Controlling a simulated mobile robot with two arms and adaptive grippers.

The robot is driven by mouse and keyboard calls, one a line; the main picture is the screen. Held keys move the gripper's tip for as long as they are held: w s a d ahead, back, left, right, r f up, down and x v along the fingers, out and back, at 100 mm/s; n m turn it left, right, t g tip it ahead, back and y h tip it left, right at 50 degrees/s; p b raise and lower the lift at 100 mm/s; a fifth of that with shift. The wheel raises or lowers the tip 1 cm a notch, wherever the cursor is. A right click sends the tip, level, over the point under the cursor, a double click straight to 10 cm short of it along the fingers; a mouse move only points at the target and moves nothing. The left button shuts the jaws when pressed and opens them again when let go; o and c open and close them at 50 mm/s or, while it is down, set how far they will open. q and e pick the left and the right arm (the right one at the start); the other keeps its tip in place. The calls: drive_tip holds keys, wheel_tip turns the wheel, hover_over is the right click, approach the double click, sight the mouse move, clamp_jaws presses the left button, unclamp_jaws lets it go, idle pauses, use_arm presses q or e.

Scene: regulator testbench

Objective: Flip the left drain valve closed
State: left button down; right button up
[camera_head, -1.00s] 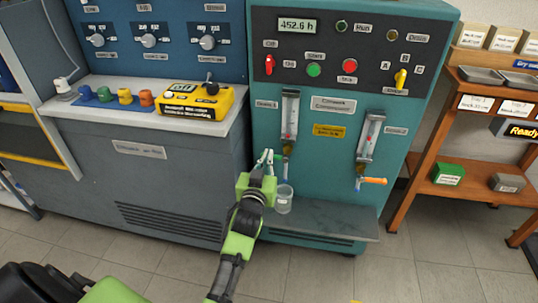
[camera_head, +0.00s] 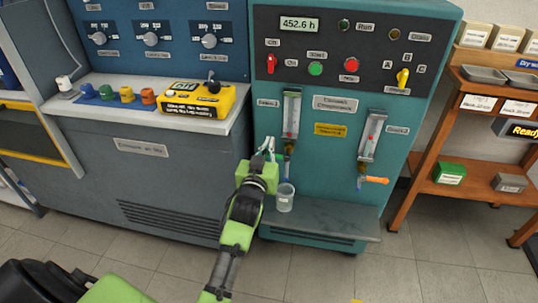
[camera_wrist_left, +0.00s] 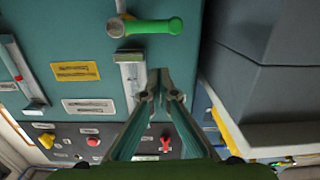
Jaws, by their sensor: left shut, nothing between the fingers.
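The left drain valve sits below the left sight tube on the teal machine. Its green handle (camera_wrist_left: 150,26) lies level across the outlet in the left wrist view, which shows the machine upside down. In the head view my left gripper mostly hides that handle. My left gripper (camera_head: 268,142) is shut and empty, just left of the left valve and tube. In the left wrist view its fingertips (camera_wrist_left: 160,75) point toward the panel, with the handle beyond them; I cannot tell whether they touch anything. My right gripper is not in view.
A clear beaker (camera_head: 285,198) stands on the grey ledge (camera_head: 330,219) below the left outlet, close to my wrist. The right drain valve has an orange handle (camera_head: 376,180) pointing right. A blue-grey bench with a yellow box (camera_head: 198,100) stands to the left.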

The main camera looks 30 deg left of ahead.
use_arm(q)
wheel_tip(320, 180, up, 6)
drive_tip(key=shift+f, duration=0.2)
idle(0.4)
